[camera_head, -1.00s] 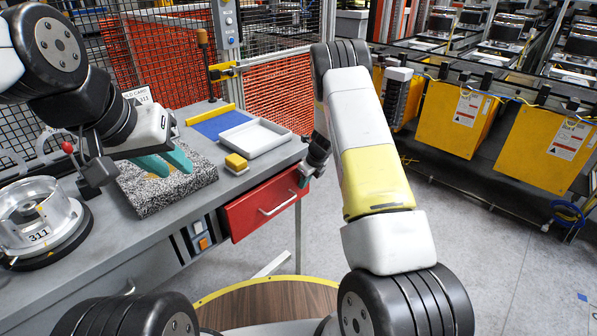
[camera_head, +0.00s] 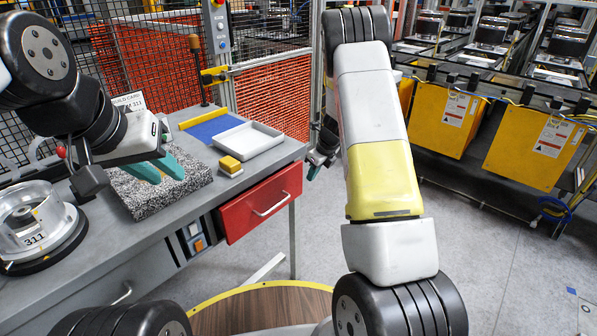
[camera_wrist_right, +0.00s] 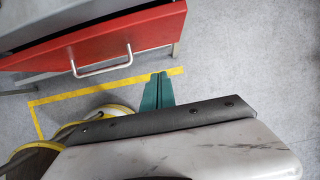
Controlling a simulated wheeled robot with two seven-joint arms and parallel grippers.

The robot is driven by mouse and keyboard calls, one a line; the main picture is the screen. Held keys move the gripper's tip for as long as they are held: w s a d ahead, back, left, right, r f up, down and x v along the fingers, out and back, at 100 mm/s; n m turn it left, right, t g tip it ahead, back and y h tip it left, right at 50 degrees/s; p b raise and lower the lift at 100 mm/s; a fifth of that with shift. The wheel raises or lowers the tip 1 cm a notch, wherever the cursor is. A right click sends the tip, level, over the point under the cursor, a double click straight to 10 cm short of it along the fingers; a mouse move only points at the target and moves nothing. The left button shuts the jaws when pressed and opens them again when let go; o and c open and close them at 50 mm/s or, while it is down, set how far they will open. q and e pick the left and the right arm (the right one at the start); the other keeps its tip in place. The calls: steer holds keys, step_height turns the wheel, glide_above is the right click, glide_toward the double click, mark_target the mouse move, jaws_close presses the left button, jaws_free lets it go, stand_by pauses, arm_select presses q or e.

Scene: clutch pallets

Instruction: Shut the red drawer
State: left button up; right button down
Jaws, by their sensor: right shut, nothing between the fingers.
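The red drawer (camera_head: 258,208) is under the right end of the grey workbench, with a silver bar handle (camera_head: 271,205) on its front. In the right wrist view, the drawer (camera_wrist_right: 100,35) and its handle (camera_wrist_right: 103,62) lie at the upper left; I cannot tell how far the drawer stands out. My right gripper (camera_head: 313,172) is just right of the drawer's right end, apart from it, partly hidden by my arm. Its teal fingers (camera_wrist_right: 158,90) are shut and empty over the floor. My left gripper (camera_head: 158,169) is open and empty above the speckled block (camera_head: 155,198).
The workbench holds a white tray (camera_head: 247,140), a yellow block (camera_head: 230,166) and a metal round housing (camera_head: 35,225). Orange mesh fencing (camera_head: 270,95) stands behind. Yellow bins (camera_head: 445,115) line the right. Grey floor (camera_head: 460,230) is clear between bench and bins.

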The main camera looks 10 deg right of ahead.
mark_target(278, 193)
steer(key=s+a+r, duration=0.4)
steer(key=s+a, duration=0.1)
steer(key=s, duration=0.4)
steer(key=w+a+r+x, duration=0.1)
steer(key=x, duration=1.1)
steer(key=shift+w+a+f+g+h, duration=0.25)
steer(key=shift+w+f+g+h, duration=0.05)
steer(key=shift+w+g, duration=0.1)
steer(key=w+a, duration=0.2)
steer(key=w, duration=0.1)
steer(key=shift+w+a, duration=0.2)
steer(key=shift+a, duration=0.15)
steer(key=shift+w+a+r, duration=0.1)
steer(key=shift+w+a, duration=0.1)
